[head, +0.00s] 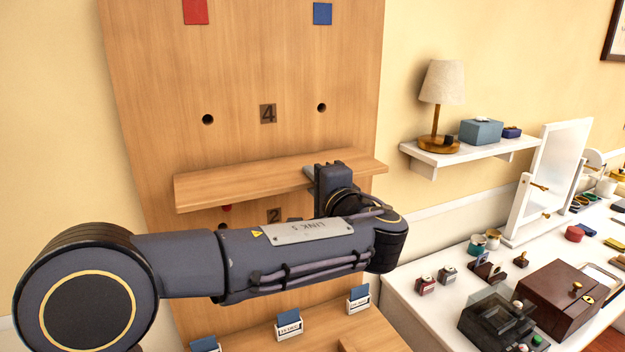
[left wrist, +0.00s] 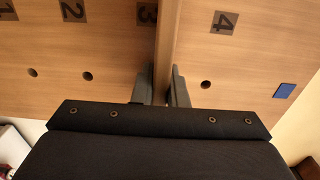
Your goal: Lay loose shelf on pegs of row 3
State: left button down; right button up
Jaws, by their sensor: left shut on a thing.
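The loose shelf (head: 240,184) is a long light wood board. It lies across the upright wooden panel (head: 160,90), below the number 4 mark (head: 268,113) and above the number 2 mark (head: 274,215). My left gripper (head: 312,178) is shut on its front edge, right of its middle. In the left wrist view the board (left wrist: 167,35) shows edge-on between the fingers (left wrist: 163,88), beside the partly covered number 3 mark (left wrist: 147,14). A small red thing (head: 227,208), perhaps a peg, shows just under the board. Whether the board rests on pegs is hidden. My right gripper is out of view.
Two open holes (head: 208,119) flank number 4. Red (head: 195,11) and blue (head: 322,13) squares sit higher. A white wall shelf with a lamp (head: 442,95) stands right of the panel. Below it, a white dresser (head: 400,300) holds a mirror (head: 550,180), boxes and small items.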

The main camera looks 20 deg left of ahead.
pick_arm(q)
jog(key=shift+f, duration=0.2)
jog(key=c, duration=1.4)
grip_release()
jog(key=shift+o, duration=0.2)
jog(key=shift+d, duration=0.1)
jog(key=b+v, duration=0.2)
jog(key=v, duration=0.5)
jog(key=shift+s+d, duration=0.25)
